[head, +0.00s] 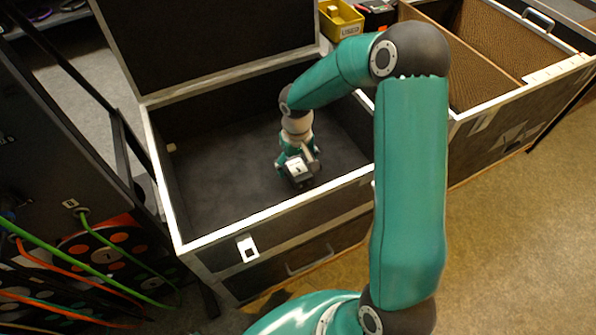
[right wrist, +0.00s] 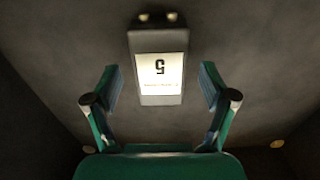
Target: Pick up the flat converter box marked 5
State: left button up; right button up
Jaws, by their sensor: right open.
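The flat converter box (right wrist: 160,42) is small and dark grey, with a pale label that bears a 5, seen upside down in the right wrist view. It lies on the dark floor of an open case (head: 229,217). In the head view the box (head: 297,168) shows partly, under and in front of my right gripper (head: 299,160). In the right wrist view my right gripper (right wrist: 158,88) is open. Its fingers stand either side of the near part of the box, with a gap on each side. The left gripper is not in view.
The case has pale-edged walls and a raised lid (head: 210,40) behind. A second open case (head: 500,100) with brown dividers stands to the right. A yellow bin (head: 341,22) is behind. Green and orange cables (head: 75,270) hang at the left. The case floor around the box is clear.

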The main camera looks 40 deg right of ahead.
notch_tip(320, 180, down, 2)
jog(key=shift+f, duration=0.1)
jog(key=shift+c, duration=0.3)
jog(key=c, duration=1.4)
